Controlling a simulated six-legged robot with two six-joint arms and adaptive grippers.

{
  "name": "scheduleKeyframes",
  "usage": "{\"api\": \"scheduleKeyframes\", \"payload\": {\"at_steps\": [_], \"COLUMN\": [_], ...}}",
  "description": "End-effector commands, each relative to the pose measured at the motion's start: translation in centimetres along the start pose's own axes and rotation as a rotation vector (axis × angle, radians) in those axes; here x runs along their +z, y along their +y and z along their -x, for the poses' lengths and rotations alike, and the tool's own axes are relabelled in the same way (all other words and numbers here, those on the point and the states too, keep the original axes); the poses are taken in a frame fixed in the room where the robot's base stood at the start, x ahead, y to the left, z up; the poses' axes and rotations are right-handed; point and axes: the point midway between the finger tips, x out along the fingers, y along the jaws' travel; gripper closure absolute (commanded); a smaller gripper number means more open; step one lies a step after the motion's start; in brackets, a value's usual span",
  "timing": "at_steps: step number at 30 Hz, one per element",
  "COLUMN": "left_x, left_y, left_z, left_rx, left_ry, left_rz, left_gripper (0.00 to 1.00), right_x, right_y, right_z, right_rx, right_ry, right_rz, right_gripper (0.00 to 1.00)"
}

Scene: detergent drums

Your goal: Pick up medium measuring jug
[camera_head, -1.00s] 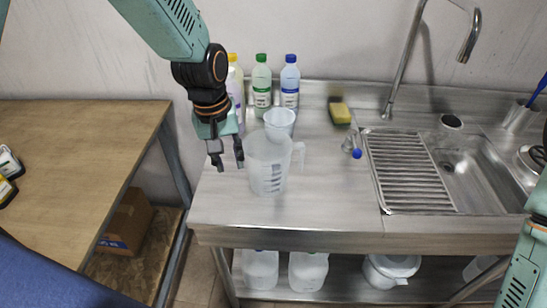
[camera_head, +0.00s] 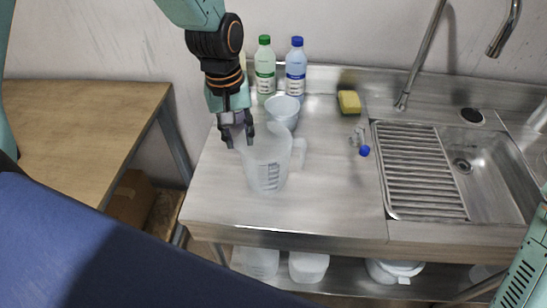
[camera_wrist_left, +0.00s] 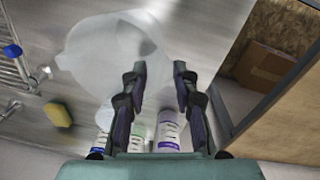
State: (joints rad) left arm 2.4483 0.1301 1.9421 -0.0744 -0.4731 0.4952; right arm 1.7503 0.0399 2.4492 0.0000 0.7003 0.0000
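A translucent measuring jug (camera_head: 268,172) with grey scale marks stands upright on the steel counter, its handle at the right. A smaller translucent jug (camera_head: 283,108) stands just behind it; I cannot tell which one is the medium jug. My left gripper (camera_head: 238,141) points down at the front jug's left rim, fingers apart and empty. In the left wrist view, the open fingers (camera_wrist_left: 159,70) are beside a pale jug (camera_wrist_left: 92,58), which lies mostly to their left. I cannot tell whether a finger is inside the rim. My right gripper is out of view.
A green-capped bottle (camera_head: 265,72) and a blue-capped bottle (camera_head: 296,70) stand at the back; a purple-labelled bottle (camera_wrist_left: 168,130) shows in the wrist view. A yellow sponge (camera_head: 349,102), tap (camera_head: 425,55) and sink (camera_head: 485,165) lie right. A wooden table (camera_head: 80,125) is left.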

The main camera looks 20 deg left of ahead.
Motion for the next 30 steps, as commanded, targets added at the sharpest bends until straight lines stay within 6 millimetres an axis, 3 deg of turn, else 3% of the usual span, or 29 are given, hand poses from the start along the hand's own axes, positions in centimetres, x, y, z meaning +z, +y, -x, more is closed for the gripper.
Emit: {"api": "scheduleKeyframes", "payload": {"at_steps": [16, 26, 30], "left_x": [-0.3, -0.6, -0.6], "left_y": [0.3, 0.5, 0.5], "left_z": [-6.7, -7.2, -7.2], "left_rx": [-0.001, 0.000, 0.000], "left_ry": [-0.001, 0.001, 0.001], "left_rz": [-0.001, 0.000, 0.000], "left_gripper": [0.71, 0.72, 0.84], "right_x": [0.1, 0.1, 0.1], "right_y": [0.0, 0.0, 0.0], "right_z": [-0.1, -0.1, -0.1], "right_rx": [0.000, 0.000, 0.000], "right_ry": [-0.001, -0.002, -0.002], "right_rz": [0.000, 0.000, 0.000], "right_gripper": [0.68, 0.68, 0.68]}}
